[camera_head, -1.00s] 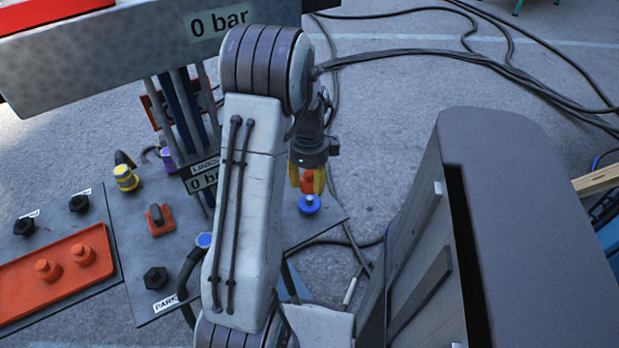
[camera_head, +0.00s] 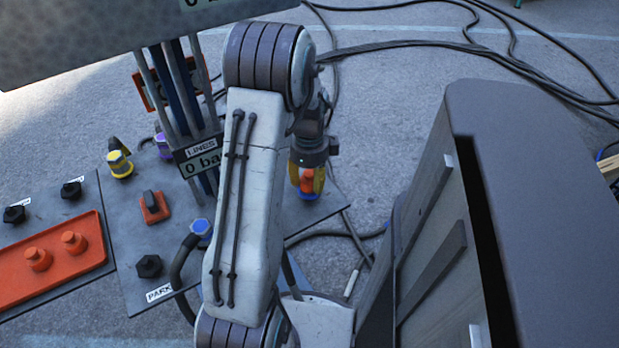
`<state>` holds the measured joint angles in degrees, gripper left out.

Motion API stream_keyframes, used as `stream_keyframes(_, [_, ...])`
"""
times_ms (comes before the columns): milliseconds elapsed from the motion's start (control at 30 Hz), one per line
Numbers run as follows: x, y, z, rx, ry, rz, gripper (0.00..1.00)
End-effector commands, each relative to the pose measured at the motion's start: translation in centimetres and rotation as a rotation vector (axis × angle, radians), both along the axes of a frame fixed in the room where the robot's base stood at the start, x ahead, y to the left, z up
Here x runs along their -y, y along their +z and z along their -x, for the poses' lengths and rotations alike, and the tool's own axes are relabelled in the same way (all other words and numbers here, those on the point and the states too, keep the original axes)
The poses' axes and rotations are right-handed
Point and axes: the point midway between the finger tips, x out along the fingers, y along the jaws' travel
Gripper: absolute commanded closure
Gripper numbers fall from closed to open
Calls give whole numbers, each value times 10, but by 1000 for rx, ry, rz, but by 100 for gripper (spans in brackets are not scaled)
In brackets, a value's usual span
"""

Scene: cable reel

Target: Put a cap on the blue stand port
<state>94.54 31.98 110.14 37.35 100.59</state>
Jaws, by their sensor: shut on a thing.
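My gripper (camera_head: 306,180) points down with yellow fingers shut on an orange cap (camera_head: 307,184). The cap is directly over the blue stand port (camera_head: 310,197) at the right end of the grey panel. The cap and fingers hide most of the port; only its blue lower part shows. The cap looks to be at or on the port's top, but I cannot tell whether it is seated. Two more orange caps (camera_head: 38,259) (camera_head: 74,241) stand in an orange tray (camera_head: 25,288) at the left.
A yellow port (camera_head: 120,163), a purple port (camera_head: 163,145), a red-based switch (camera_head: 153,207) and a black PARK fitting (camera_head: 149,266) are on the panel. A blue-ended hose (camera_head: 201,229) stands beside my arm. A large grey cabinet (camera_head: 540,200) stands close on the right.

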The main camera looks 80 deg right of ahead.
Motion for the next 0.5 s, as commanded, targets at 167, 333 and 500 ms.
stream_keyframes(167, [0,0,0,0,0,0,89])
stream_keyframes(333, [0,-2,0,0,0,0,89])
stream_keyframes(500, [0,-6,0,0,0,0,89])
